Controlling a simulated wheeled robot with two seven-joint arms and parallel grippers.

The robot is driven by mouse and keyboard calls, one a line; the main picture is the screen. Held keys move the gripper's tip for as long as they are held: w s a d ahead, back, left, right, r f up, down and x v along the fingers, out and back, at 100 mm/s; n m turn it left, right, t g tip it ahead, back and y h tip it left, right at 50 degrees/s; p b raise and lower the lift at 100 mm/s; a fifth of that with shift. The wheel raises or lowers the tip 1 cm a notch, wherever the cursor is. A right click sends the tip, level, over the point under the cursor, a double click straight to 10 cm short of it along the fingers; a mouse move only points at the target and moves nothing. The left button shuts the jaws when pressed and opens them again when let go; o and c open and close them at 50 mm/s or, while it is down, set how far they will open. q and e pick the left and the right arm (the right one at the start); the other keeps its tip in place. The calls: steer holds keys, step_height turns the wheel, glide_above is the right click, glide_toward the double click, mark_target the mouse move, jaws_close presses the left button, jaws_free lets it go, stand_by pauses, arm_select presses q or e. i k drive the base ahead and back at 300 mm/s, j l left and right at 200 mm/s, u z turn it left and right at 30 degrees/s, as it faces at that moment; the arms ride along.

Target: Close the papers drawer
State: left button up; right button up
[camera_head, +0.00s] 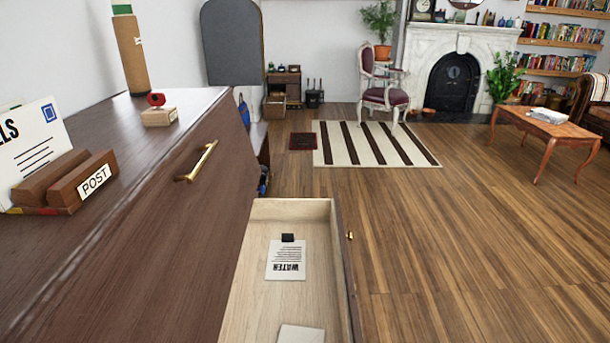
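The papers drawer (268,216) is pulled out from the dark wooden cabinet (150,220) and stands open, with its light wood inside showing. A paper printed "WATER" (287,262) lies flat in it with a small black piece (288,238) at its top edge. Another paper (301,334) lies nearer, cut off by the bottom edge of the view. A small brass knob (349,236) sits on the drawer's front, which faces right. Neither of my grippers is in view.
On the cabinet top stand a POST letter holder (70,184) with envelopes, a small block with a red piece (157,101) and a tall brown tube (131,52). A brass handle (198,161) sticks out from the cabinet. The wooden floor (450,240) right of the drawer is clear.

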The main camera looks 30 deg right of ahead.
mark_target(257, 308)
steer(key=l+z, duration=0.2)
steer(key=l, duration=0.25)
steer(key=i+l+z, duration=0.15)
steer(key=l, duration=0.3)
steer(key=l+z, duration=0.2)
steer(key=l, duration=0.25)
steer(key=k+l+u, duration=0.7)
steer(key=k, duration=0.15)
